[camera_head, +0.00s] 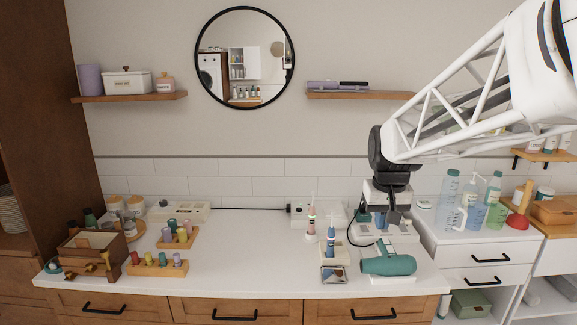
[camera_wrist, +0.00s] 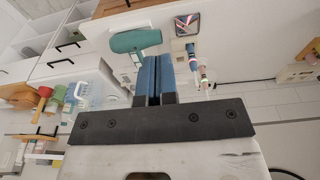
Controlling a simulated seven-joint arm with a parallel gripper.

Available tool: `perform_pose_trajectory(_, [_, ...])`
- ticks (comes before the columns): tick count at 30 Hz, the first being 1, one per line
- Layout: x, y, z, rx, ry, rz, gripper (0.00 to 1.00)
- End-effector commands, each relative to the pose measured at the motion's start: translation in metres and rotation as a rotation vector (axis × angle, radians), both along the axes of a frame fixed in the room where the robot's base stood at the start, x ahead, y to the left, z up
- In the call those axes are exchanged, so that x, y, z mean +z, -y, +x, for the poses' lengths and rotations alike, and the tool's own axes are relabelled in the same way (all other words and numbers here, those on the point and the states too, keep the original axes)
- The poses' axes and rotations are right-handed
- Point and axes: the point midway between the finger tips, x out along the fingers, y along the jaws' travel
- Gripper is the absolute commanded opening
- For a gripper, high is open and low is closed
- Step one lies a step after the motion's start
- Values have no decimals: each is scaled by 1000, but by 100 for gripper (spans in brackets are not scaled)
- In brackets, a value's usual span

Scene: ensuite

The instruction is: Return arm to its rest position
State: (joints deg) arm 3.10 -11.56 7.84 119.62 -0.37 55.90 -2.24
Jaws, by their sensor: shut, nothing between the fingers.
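My gripper (camera_head: 378,224) hangs pointing down from the white lattice arm over the right part of the white counter. In the wrist view its two blue fingers (camera_wrist: 153,78) lie together, shut with nothing between them. A teal hair dryer (camera_head: 388,265) lies on the counter just in front of and below the gripper; it also shows in the wrist view (camera_wrist: 134,41). A white device behind the gripper is partly hidden by it.
A small square metallic item (camera_head: 334,275) and upright toothbrushes (camera_head: 331,238) stand left of the gripper. Bottles (camera_head: 450,187) and a red plunger (camera_head: 519,220) stand on the right cabinet. A wooden shelf (camera_head: 345,95) is on the wall behind. The counter's middle (camera_head: 238,255) is clear.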

Motion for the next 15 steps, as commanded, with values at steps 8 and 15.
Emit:
perform_pose_trajectory(8, [0,-10,-74,-3,24,0,0])
perform_pose_trajectory(15, [-7,-17,-136,-3,45,1,0])
